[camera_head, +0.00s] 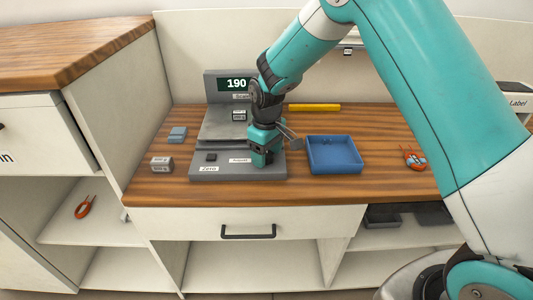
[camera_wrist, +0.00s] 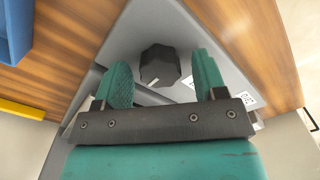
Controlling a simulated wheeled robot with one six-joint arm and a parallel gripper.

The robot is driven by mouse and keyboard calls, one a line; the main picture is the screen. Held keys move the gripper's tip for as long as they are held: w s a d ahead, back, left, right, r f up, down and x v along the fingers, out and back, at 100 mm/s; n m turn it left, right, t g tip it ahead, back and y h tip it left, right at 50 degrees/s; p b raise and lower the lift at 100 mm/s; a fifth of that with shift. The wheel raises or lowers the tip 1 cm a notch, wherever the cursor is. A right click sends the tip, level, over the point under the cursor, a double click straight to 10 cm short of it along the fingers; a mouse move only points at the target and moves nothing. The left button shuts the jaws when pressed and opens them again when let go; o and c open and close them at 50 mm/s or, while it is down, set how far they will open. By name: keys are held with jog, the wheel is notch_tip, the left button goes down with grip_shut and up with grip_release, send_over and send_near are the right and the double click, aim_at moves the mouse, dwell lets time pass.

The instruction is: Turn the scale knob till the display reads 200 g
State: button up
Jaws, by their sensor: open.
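The grey scale (camera_head: 205,173) stands on the wooden counter, and its display (camera_head: 236,85) reads 190. The dark faceted knob (camera_wrist: 160,65) shows in the wrist view with a pale mark on it. My gripper (camera_head: 265,158) points down over the front right of the scale and hides the knob in the head view. In the wrist view my gripper (camera_wrist: 163,82) is open, with one green finger on each side of the knob. A gap shows between the knob and each finger.
A blue tray (camera_head: 335,155) stands close to the right of the scale. A yellow bar (camera_head: 314,107) lies behind it. A red-handled tool (camera_head: 413,158) lies at the right. The counter's front strip is clear.

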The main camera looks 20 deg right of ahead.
jog(key=shift+f, duration=0.1)
jog(key=c, duration=0.9)
jog(key=shift+m, duration=0.3)
jog(key=shift+m+p, duration=0.75)
jog(key=shift+m, duration=0.25)
jog(key=m+p, duration=0.1)
jog(key=m, duration=0.3)
jog(key=shift+m+p, duration=0.3)
jog(key=shift+p, duration=0.1)
jog(key=m+p, duration=0.1)
jog(key=m, duration=0.2)
jog(key=shift+m+p, duration=0.45)
jog(key=shift+m, duration=1.75)
jog(key=shift+w, duration=0.1)
